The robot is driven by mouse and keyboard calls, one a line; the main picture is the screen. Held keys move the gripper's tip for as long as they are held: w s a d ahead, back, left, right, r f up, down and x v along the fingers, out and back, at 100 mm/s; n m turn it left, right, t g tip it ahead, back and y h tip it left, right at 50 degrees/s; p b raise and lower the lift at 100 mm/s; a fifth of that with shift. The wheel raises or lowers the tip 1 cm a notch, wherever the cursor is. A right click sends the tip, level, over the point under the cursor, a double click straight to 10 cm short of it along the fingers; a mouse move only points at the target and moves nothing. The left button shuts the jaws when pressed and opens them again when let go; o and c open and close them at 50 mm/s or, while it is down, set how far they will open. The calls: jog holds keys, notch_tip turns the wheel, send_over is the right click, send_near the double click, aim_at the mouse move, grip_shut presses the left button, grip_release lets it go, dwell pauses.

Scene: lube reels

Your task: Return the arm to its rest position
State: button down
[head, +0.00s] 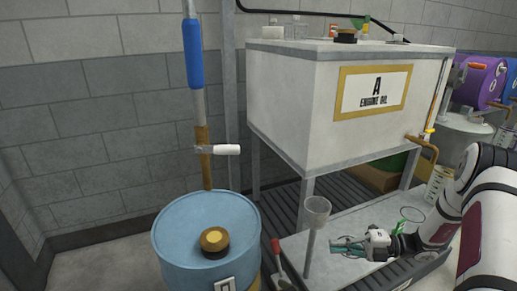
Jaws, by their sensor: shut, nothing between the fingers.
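My gripper (350,247) is at the lower right in the head view, at the end of my white and dark arm. It points left over the pale tray surface below the tank. Its fingers look closed with nothing between them. A grey funnel (317,207) on a stem stands just left of the fingertips, apart from them as far as I can tell. No held object shows.
A white tank (284,92) labelled engine oil stands on a metal frame behind my gripper. A blue drum (178,225) with a cap on top stands at the left. A red-handled tool (277,250) leans near the drum.

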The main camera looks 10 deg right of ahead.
jog(key=s+a+r+n+g+h, duration=0.2)
jog(key=s+a+r+n+g, duration=0.15)
jog(key=r+n, duration=0.35)
jog(key=s+a+r+n+g+h, duration=0.25)
jog(key=s+a+r+n, duration=0.25)
jog(key=r+n, duration=0.25)
jog(key=s+a+r+n+g+h, duration=0.2)
jog(key=s+a+r+n+h, duration=0.15)
jog(key=r+n, duration=0.35)
jog(key=s+r+n+t+h, duration=0.2)
jog(key=s+r+n+h, duration=0.15)
jog(key=s+n, duration=0.65)
jog(key=s+r+n+t+h, duration=0.2)
jog(key=s+n+h, duration=0.3)
jog(key=s+n, duration=0.55)
notch_tip(320, 180, up, 20)
jog(key=s+m+t+p, duration=0.1)
jog(key=t+p, duration=0.2)
jog(key=p, duration=1.5)
jog(key=shift+s+d, duration=0.15)
jog(key=shift+d, duration=0.2)
